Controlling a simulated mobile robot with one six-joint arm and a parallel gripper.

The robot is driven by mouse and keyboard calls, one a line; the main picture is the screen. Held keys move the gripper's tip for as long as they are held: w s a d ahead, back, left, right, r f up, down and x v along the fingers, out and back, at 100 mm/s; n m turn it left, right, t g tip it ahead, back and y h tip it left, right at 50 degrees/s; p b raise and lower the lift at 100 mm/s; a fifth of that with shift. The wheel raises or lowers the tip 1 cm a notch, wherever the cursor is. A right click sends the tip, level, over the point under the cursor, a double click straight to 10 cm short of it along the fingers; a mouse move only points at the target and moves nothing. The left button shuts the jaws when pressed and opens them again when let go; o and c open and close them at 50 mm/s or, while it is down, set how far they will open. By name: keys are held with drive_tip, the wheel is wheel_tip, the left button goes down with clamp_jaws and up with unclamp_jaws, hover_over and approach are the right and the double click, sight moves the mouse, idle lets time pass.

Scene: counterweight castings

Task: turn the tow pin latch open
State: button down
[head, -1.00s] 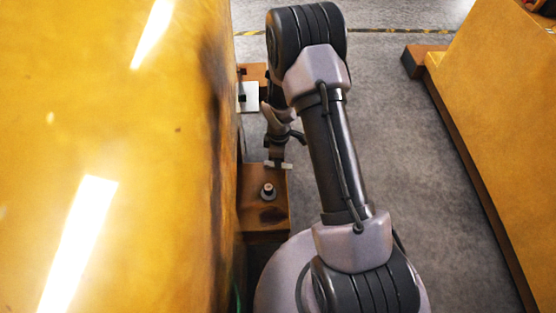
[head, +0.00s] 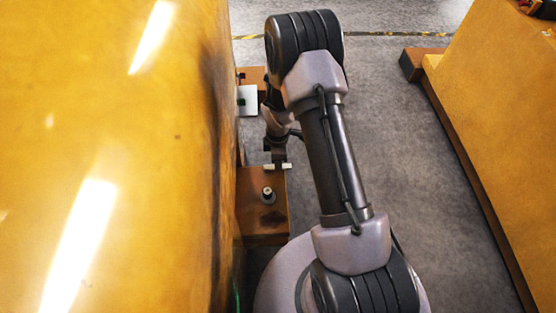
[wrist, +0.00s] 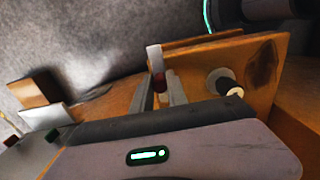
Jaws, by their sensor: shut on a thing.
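My gripper (wrist: 160,92) reaches down beside the large yellow casting (head: 120,150), and its two grey fingers are shut on a small dark red piece (wrist: 159,82). I take that piece to be the tow pin latch's handle. A pale bar (wrist: 154,57) stands just past the fingertips in the wrist view; pale ends also show at the gripper's tip (head: 277,166) in the head view. A rusty brown bracket (head: 257,226) lies just in front, with a round pin (head: 267,194) standing on it. The pin (wrist: 228,87) is right of the fingers in the wrist view. The latch's pivot is hidden.
A white plate (head: 248,100) with a dark green mark sits by the casting behind my gripper. Another yellow casting (head: 500,130) on a brown base stands at the right. Bare grey floor (head: 400,150) lies between it and my arm.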

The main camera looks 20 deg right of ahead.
drive_tip(key=c, duration=1.3)
unclamp_jaws()
wheel_tip(320, 180, up, 18)
drive_tip(key=p, duration=0.5)
drive_tip(key=shift+f, duration=0.25)
drive_tip(key=s+a+r+m+t+b, duration=0.25)
drive_tip(key=s+r+m, duration=0.2)
drive_tip(key=r, duration=0.45)
drive_tip(key=s+a+r+m+t+b, duration=0.1)
drive_tip(key=s+a+r+m, duration=0.3)
drive_tip(key=r, duration=0.5)
drive_tip(key=s+a+r+m+t+y+b, duration=0.1)
drive_tip(key=s+r+m, duration=0.1)
drive_tip(key=s+m, duration=0.3)
drive_tip(key=s+a+r+m+t+y+b, duration=0.1)
drive_tip(key=s+a+r+m, duration=0.1)
drive_tip(key=s+m, duration=0.3)
drive_tip(key=s, duration=0.3)
